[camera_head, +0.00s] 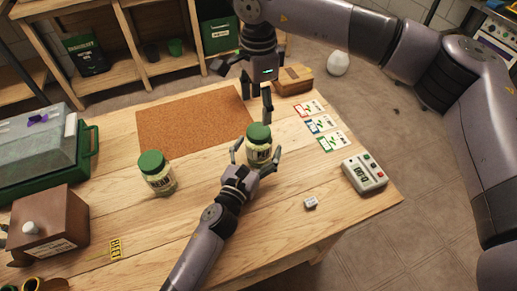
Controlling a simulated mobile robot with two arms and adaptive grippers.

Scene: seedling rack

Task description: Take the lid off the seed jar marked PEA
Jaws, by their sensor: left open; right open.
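A glass jar with a green lid (259,143) stands upright on the wooden table; the label is too small to read surely. A second green-lidded jar (157,173) stands to its left, and its label is also hard to read. My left gripper (257,158) is open with its fingers on either side of the first jar, low on its body; I cannot tell if they touch it. My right gripper (257,100) is open, pointing down just behind and above that jar's lid, apart from it. Both lids are on.
A cork mat (192,118) lies behind the jars. Seed packets (320,125), a digital scale (364,174) and a small white block (310,203) lie at the right. A brown box (48,225) and a green-based propagator (35,150) stand at the left.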

